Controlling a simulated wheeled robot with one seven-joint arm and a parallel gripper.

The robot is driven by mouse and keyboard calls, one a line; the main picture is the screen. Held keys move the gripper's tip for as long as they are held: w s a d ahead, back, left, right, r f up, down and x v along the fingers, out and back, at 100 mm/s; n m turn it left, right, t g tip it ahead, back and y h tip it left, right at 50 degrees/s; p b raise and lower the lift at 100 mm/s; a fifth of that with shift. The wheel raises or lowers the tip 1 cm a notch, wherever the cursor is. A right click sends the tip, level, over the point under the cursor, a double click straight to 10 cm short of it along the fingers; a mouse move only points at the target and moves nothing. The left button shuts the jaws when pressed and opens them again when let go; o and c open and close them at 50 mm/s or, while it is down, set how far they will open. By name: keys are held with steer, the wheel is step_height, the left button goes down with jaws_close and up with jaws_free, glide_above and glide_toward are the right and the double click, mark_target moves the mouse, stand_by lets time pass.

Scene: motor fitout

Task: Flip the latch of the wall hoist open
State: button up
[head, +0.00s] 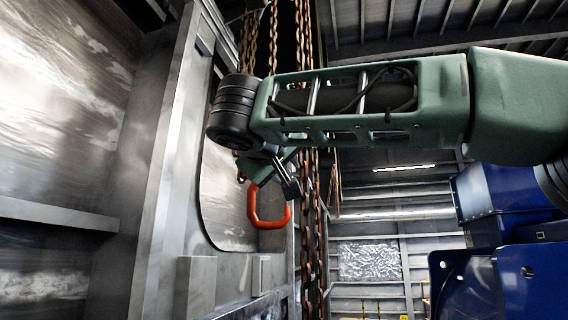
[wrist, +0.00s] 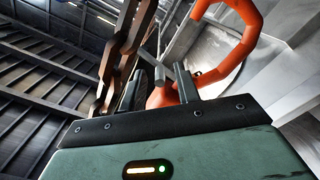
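The wall hoist's orange hook (head: 270,222) hangs in front of the grey wall panel in the head view. In the wrist view the hook (wrist: 232,62) curves up and right beyond my fingers. My gripper (head: 277,178) is at the hook's upper end, below my green wrist. In the wrist view my gripper (wrist: 158,76) has two fingers apart, with the hook's orange base (wrist: 162,97) showing between them. A small grey piece, possibly the latch, shows between the fingertips. I cannot tell whether a finger touches it.
Rusty chains (head: 307,225) hang right beside the hook; they also show close to my left finger in the wrist view (wrist: 117,55). A framed metal wall (head: 160,150) stands at left. Blue machinery (head: 500,250) is at lower right.

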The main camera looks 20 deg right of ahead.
jaws_close()
steer(key=shift+a+r+n+b, duration=0.1)
steer(key=shift+r+n+b, duration=0.2)
steer(key=shift+n, duration=0.95)
steer(key=shift+d+r+n+b, duration=0.15)
steer(key=shift+r+n, duration=0.2)
steer(key=shift+n, duration=0.95)
steer(key=shift+a+r+n+b, duration=0.2)
steer(key=shift+r+n, duration=0.15)
steer(key=shift+n, duration=0.9)
jaws_free()
